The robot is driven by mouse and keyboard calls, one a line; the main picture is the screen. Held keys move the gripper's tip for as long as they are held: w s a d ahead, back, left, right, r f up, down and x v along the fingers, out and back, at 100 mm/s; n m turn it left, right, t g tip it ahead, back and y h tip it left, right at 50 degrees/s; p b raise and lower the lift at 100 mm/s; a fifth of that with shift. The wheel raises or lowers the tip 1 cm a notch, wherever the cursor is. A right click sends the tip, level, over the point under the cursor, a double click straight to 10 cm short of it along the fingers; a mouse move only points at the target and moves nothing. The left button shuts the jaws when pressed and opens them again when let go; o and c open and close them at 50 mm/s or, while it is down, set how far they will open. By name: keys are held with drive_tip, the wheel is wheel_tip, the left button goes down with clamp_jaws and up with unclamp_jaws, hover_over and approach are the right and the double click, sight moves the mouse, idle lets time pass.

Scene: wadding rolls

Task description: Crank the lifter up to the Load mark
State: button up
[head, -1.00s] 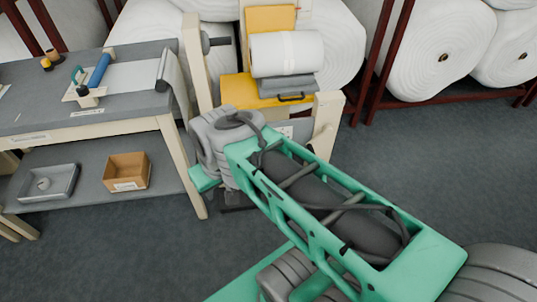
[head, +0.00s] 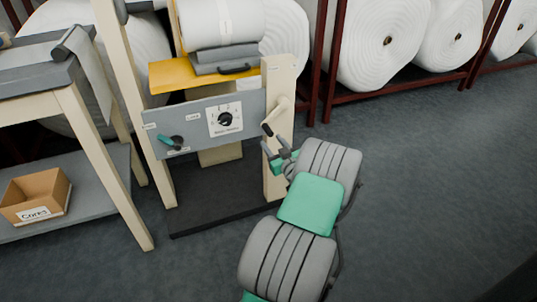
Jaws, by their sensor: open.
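The lifter stands upright at centre left, with cream posts (head: 281,178), a yellow platform (head: 205,73) and a grey front panel (head: 185,130). The panel carries a white dial plate (head: 225,120) with a black knob, a teal-handled lever (head: 170,142) and small labels too small to read surely. The crank (head: 276,118) is on the right post, its dark grip pointing down and left. My gripper (head: 270,157) is open and empty, just below the crank grip, apparently apart from it. My wrist hides part of the right post's lower end.
A white roll (head: 222,22) lies on a grey case (head: 220,60) on the platform. A workbench (head: 85,90) with a cardboard box (head: 36,195) on its lower shelf is at left. Racked rolls (head: 378,40) stand behind. The floor (head: 430,190) at right is clear.

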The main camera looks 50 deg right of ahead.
sight(270, 135)
drive_tip(key=shift+s+d+f+h, duration=0.3)
drive_tip(key=shift+s+d, duration=0.2)
drive_tip(key=shift+d, duration=0.15)
drive_tip(key=b+x, duration=0.1)
drive_tip(key=x, duration=0.6)
drive_tip(key=shift+w+r, duration=0.15)
drive_tip(key=shift+w, duration=0.1)
drive_tip(key=shift+c, duration=0.3)
clamp_jaws()
drive_tip(key=shift+a, duration=0.15)
